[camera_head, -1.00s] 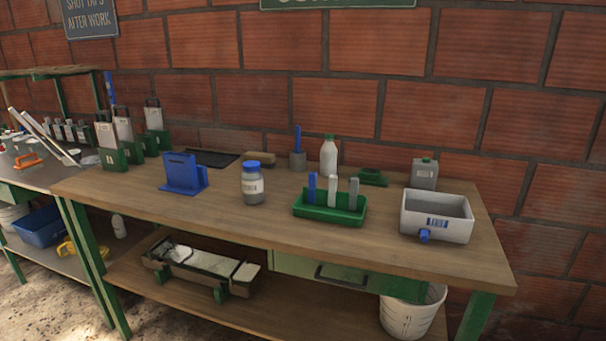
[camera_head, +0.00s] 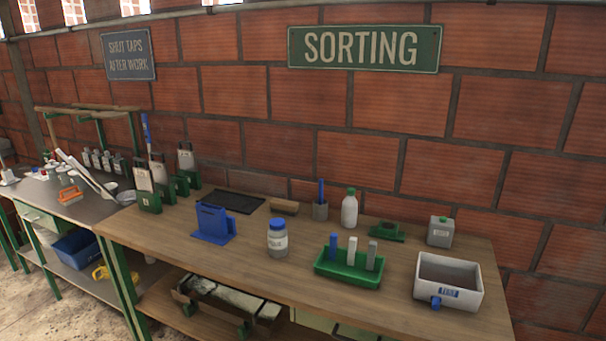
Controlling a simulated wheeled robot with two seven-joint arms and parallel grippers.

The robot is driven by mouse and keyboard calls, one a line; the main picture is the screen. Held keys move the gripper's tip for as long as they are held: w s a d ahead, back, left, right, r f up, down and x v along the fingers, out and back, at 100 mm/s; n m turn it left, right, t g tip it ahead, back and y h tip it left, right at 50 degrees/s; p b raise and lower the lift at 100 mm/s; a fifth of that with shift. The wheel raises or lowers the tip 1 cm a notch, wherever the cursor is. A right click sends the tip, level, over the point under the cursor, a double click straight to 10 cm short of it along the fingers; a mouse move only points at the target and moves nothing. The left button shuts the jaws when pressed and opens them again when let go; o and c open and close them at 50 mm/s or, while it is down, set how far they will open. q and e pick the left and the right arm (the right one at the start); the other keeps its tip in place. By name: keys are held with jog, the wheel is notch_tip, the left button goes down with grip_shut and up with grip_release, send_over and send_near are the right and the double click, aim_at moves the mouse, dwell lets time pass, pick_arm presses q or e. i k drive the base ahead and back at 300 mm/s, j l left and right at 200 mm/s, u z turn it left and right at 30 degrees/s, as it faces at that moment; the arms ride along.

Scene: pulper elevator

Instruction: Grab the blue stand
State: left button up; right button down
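The blue stand (camera_head: 214,224) is upright on the left half of the wooden workbench (camera_head: 170,241). It has a flat base and a raised upright plate, and it looks empty. A jar with a blue lid (camera_head: 278,239) stands just to its right, apart from it. Neither of my grippers shows in the head view.
Green holders with clipboards (camera_head: 150,187) stand left of the stand. A dark tray (camera_head: 234,201) lies behind it. A green rack (camera_head: 348,268), a white bottle (camera_head: 349,209) and a grey bin (camera_head: 447,282) are on the right. The bench front before the stand is clear.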

aim_at(218, 229)
jog(key=i+j+u, duration=0.5)
jog(key=i+j, duration=0.3)
jog(key=i+j+u, duration=0.3)
jog(key=i, duration=0.15)
jog(key=i+j+u, duration=0.25)
jog(key=i, duration=0.2)
jog(key=l, duration=0.1)
